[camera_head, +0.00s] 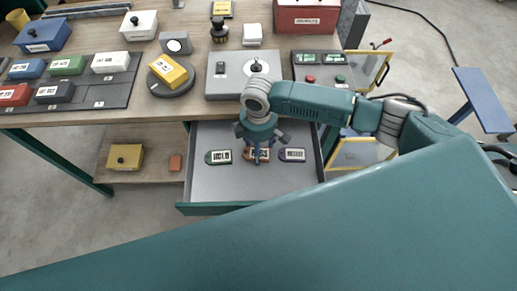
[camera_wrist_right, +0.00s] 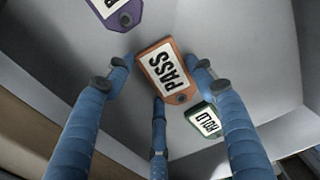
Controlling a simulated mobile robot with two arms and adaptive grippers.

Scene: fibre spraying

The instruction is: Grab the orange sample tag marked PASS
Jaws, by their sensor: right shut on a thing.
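The orange tag marked PASS (camera_wrist_right: 165,65) lies between the blue fingers of my right gripper (camera_wrist_right: 163,85) in the right wrist view. The fingers are shut on it, one on each side and a third below. In the head view my right gripper (camera_head: 258,152) reaches down into the open grey drawer (camera_head: 250,190) and covers most of the orange tag. A green tag marked HOLD (camera_head: 218,157) lies to its left and a purple tag (camera_head: 292,155) to its right. Both show in the wrist view too, the green one (camera_wrist_right: 204,120) lower right, the purple one (camera_wrist_right: 118,12) at the top. My left gripper is out of view.
The drawer's low walls surround the tags. Above it the wooden tabletop (camera_head: 165,108) carries a grey device (camera_head: 228,85), a switch panel (camera_head: 322,72), a yellow block (camera_head: 168,70) on a round stand and a dark tray (camera_head: 115,90) of coloured blocks. A lower shelf (camera_head: 150,173) is at left.

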